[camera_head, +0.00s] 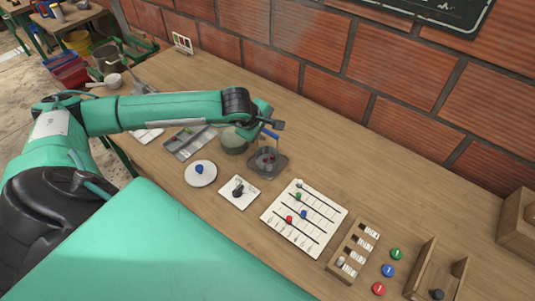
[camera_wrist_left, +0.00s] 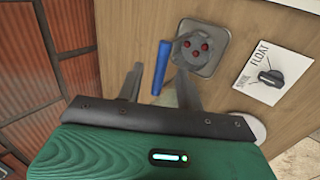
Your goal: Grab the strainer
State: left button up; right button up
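The strainer (camera_head: 267,158) is a small round grey basket with a blue handle rising above it. It sits on a square grey tray (camera_head: 282,166) on the bench. In the left wrist view the basket (camera_wrist_left: 201,46) holds several red round pieces. The blue handle (camera_wrist_left: 161,68) is between the two fingers of my left gripper (camera_wrist_left: 157,62), with a visible gap on each side. My left gripper (camera_head: 268,131) is open in the head view, at the handle and above the basket. How the handle joins the basket is not clear. My right gripper is not in view.
A dull green pot (camera_head: 233,141) stands just left of the strainer. A white card with a black knob (camera_head: 239,192), a white disc (camera_head: 200,174) and a slider board (camera_head: 302,217) lie nearer.

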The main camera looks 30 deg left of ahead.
aim_at(271, 134)
pick_arm(q)
jog(key=shift+w+d+f+p, duration=0.15)
jog(key=shift+f+p, duration=0.05)
jog(key=shift+p, duration=0.15)
jog(key=p+x, duration=0.2)
jog(key=x, duration=0.1)
jog(key=shift+d+f, duration=0.15)
jog(key=shift+d, duration=0.05)
jog(key=shift+w+f, duration=0.25)
jog(key=shift+f, duration=0.25)
jog(key=shift+c, duration=0.9)
grip_shut()
